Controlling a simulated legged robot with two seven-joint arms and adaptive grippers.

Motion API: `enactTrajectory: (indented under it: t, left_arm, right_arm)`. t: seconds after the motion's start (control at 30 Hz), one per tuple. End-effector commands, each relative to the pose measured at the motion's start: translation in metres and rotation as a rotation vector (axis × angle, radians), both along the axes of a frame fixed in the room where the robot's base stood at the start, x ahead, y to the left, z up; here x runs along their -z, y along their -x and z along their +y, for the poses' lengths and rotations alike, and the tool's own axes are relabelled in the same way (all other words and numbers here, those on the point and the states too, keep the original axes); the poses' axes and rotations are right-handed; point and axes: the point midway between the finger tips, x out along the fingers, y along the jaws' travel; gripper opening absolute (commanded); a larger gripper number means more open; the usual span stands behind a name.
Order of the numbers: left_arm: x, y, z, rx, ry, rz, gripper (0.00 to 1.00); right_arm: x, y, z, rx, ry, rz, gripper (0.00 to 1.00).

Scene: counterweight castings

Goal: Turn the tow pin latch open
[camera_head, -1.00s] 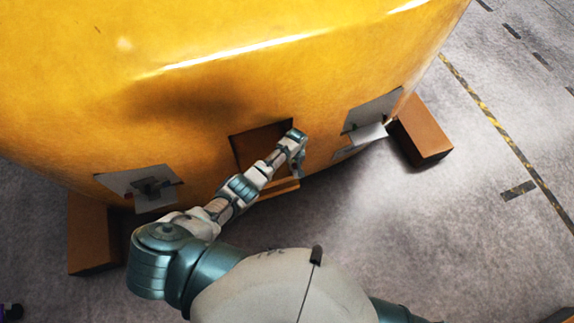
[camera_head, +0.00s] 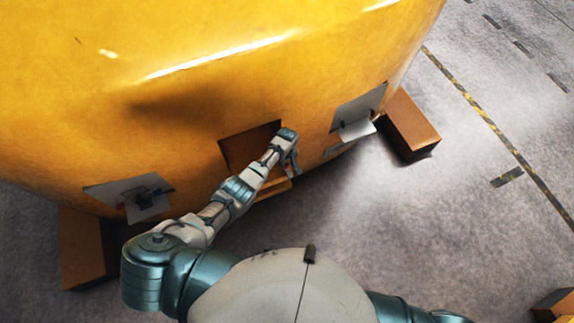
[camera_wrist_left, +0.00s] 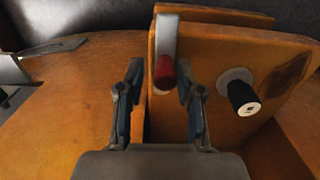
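A grey lever with a red tip (camera_wrist_left: 164,70), seemingly the tow pin latch, hangs against an orange-brown plate in the left wrist view. A black knob (camera_wrist_left: 243,97) on a grey disc sticks out to its right. My left gripper (camera_wrist_left: 160,100) has its two fingers apart, with the red tip showing between and beyond them; no contact is visible. In the head view my left gripper (camera_head: 287,155) is at the right side of a dark recess (camera_head: 238,149) in the yellow casting (camera_head: 200,90). The lever is not discernible there. My right gripper is out of view.
Grey plates with brackets sit left (camera_head: 130,195) and right (camera_head: 359,110) of the recess. Brown blocks stand under the casting at left (camera_head: 85,250) and right (camera_head: 412,122).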

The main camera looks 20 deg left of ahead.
Motion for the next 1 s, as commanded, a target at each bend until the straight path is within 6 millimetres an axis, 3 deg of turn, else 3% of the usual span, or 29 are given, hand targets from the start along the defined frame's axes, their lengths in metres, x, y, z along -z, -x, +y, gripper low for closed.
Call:
enactTrajectory:
  t: [0.3,0.47,1.0]
  left_arm:
    - [0.002,0.004,0.0,0.0,-0.002,0.009,0.47]
    - [-0.007,0.003,0.0,0.0,0.0,0.008,0.47]
    - [-0.106,0.002,0.0,0.0,-0.002,0.008,0.47]
  right_arm:
    - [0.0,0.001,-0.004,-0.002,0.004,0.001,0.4]
    - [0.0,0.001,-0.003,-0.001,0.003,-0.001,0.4]
    - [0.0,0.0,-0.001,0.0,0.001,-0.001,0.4]
